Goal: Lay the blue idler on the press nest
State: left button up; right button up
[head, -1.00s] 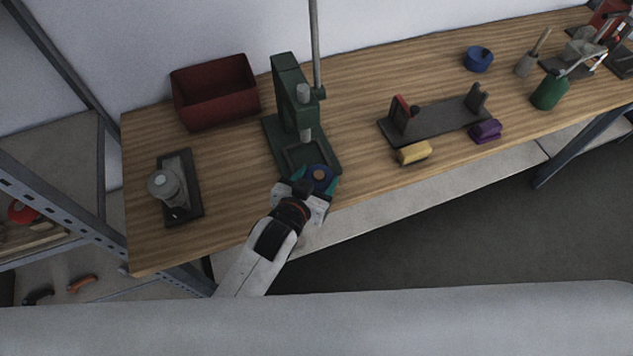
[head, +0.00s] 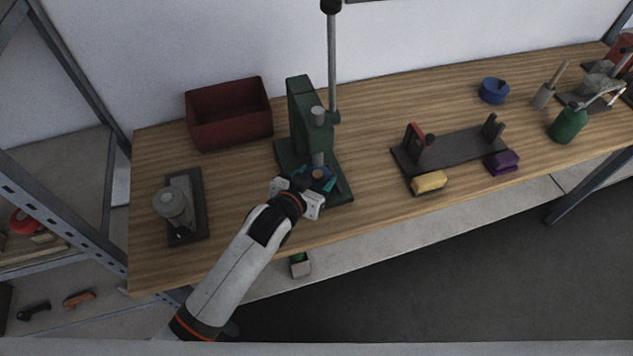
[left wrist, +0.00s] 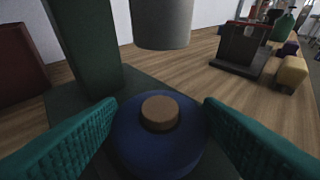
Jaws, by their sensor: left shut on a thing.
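The blue idler (left wrist: 157,138) is a round blue disc with a brown hub. It also shows in the head view (head: 319,174), at the front of the green press. My left gripper (head: 318,181) is shut on it; the teal fingers stand on either side of it in the left wrist view (left wrist: 160,130). The green press (head: 304,117) stands on the bench with its ram just beyond the idler. The press nest at the foot of the press (head: 341,190) is mostly hidden by the idler and gripper. I cannot tell whether the idler touches it. My right gripper is not in view.
A red bin (head: 229,116) stands left of the press. A dark fixture with a grey part (head: 178,207) is at the bench's left. A dark stand (head: 448,151), a yellow block (head: 429,182) and a purple block (head: 502,162) lie right. Bare wood lies between press and stand.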

pick_arm(q)
jog(key=shift+f, duration=0.1)
dwell(0.3)
jog(key=shift+s+p, duration=0.1)
jog(key=shift+p, duration=0.25)
dwell(0.3)
jog(key=o, duration=1.1)
jog(key=shift+o, duration=0.2)
jog(key=b+v, duration=0.1)
jog(key=v, duration=1.1)
jog(key=shift+a+f, duration=0.1)
jog(key=shift+f, duration=0.05)
